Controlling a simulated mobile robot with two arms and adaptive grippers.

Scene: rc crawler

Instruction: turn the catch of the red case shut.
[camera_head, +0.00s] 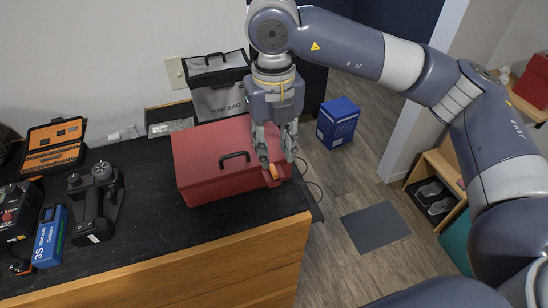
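The red case (210,165) sits on the right end of the black bench top, its lid down and a black handle on top. A small orange catch (271,173) shows at its front right corner. My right gripper (279,160) points down over that corner from above. Its two fingers are apart, with a gap between them, and the left fingertip is close to the catch. I cannot tell whether it touches the catch, and the fingers partly hide that corner. My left gripper is not in view.
A grey fire bag (220,98) stands behind the case. A black controller (95,205), a blue battery box (49,238) and an open orange tool case (53,148) are at the left. The bench between them and the red case is clear. A blue box (338,122) is on the floor.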

